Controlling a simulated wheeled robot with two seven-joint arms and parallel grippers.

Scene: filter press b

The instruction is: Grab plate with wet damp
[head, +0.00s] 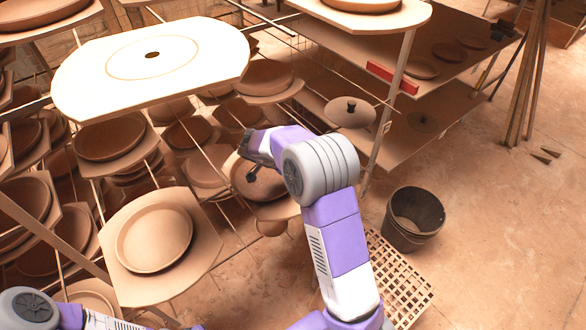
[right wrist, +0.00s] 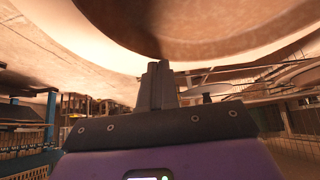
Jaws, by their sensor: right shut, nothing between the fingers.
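Several round clay plates sit on rack boards in the head view. One plate (head: 272,188) with a darker brown inside lies by my right gripper (head: 250,174); I cannot tell for sure whether it is the damp one. My right gripper is shut and empty, and my forearm hides part of this plate. In the right wrist view the closed fingers (right wrist: 157,85) point at a large pale rim with a mottled brown surface (right wrist: 210,25); I cannot tell whether they touch it. A paler plate (head: 154,237) lies on a board at lower left. My left gripper is out of view.
A large bright board (head: 190,65) with a dark hole is at upper left. Thin metal rods cross the rack. A shelf unit (head: 450,75) stands behind at right. A dark bucket (head: 413,220) and a perforated crate (head: 402,275) are on the floor. Open floor lies at right.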

